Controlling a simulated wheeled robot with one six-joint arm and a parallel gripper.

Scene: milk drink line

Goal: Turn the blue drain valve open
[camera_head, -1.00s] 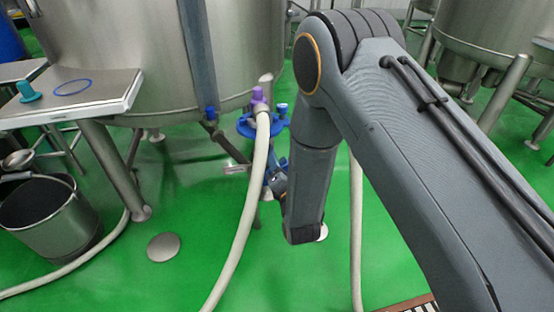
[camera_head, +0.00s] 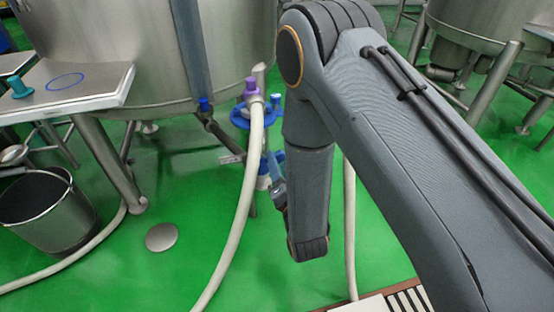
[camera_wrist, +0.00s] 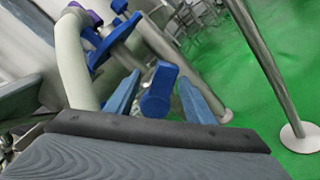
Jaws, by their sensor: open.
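The blue drain valve handle (camera_wrist: 160,90) shows in the wrist view, upright between the two blue-grey fingers of my gripper (camera_wrist: 158,82). The fingers are apart, with a gap visible on each side of the handle. I see no contact between finger and handle. In the head view, the valve area (camera_head: 267,170) sits low under the large steel tank (camera_head: 130,50), beside the hose. There my gripper is mostly hidden by my own forearm and wrist, and I cannot tell the handle from the fingers.
A pale hose (camera_head: 247,190) with a purple fitting (camera_head: 251,88) hangs close left of the valve. A blue ring-shaped part (camera_head: 240,117) is above it. A steel tank leg (camera_wrist: 268,65) stands right in the wrist view. A bucket (camera_head: 38,212) stands left on open green floor.

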